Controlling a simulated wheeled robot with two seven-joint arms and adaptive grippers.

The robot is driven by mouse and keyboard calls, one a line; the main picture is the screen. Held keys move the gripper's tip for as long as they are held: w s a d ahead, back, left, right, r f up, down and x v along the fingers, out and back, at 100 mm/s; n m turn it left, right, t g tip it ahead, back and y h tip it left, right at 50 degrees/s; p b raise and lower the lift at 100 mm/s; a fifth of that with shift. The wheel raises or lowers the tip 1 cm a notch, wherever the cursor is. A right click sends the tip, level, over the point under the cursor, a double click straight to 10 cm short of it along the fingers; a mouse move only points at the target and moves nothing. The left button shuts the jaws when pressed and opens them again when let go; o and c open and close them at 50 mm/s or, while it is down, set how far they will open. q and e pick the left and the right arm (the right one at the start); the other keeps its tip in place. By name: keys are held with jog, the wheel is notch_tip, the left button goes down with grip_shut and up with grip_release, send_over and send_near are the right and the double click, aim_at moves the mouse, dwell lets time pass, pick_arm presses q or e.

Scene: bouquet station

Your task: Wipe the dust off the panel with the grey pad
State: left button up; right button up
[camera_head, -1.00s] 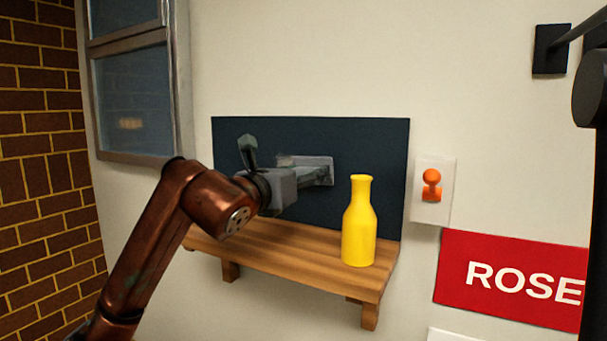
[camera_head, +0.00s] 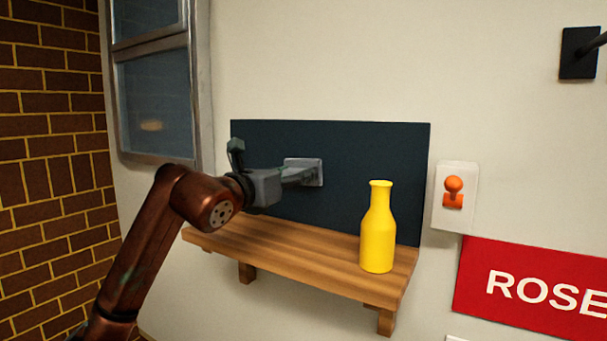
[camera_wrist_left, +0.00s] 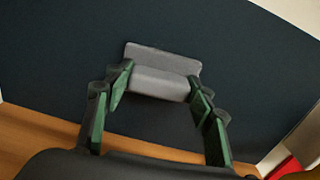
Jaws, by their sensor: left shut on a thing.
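The dark blue panel (camera_head: 340,150) stands upright against the wall at the back of the wooden shelf. My left gripper (camera_head: 302,175) reaches in from the left and is shut on the grey pad (camera_head: 318,172). The pad is at the panel's face, near its middle; I cannot tell if it touches. In the left wrist view the grey pad (camera_wrist_left: 162,70) sits between the two green fingers (camera_wrist_left: 160,88) against the dark panel (camera_wrist_left: 220,40). I make out no dust on the visible part of the panel. My right gripper is not in view.
A yellow bottle (camera_head: 378,235) stands on the shelf (camera_head: 290,250) in front of the panel's right part. An orange knob (camera_head: 453,190) on a white plate is to the right, above a red ROSE sign (camera_head: 530,285). A window (camera_head: 155,90) is at the left.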

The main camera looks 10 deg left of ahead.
pick_arm(q)
jog(key=a, duration=0.2)
jog(key=w+a+p, duration=0.1)
jog(key=shift+w+a, duration=0.2)
jog(key=shift+a, duration=0.2)
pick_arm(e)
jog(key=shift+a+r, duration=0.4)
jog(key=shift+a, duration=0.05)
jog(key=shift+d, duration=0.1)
pick_arm(q)
jog(key=b+v, duration=0.3)
jog(key=v, duration=0.3)
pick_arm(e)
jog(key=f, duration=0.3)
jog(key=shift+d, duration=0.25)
pick_arm(q)
jog(key=shift+s, duration=0.1)
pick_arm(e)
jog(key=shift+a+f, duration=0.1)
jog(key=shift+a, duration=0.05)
pick_arm(q)
jog(key=shift+b+v, duration=0.65)
jog(key=shift+v, duration=0.75)
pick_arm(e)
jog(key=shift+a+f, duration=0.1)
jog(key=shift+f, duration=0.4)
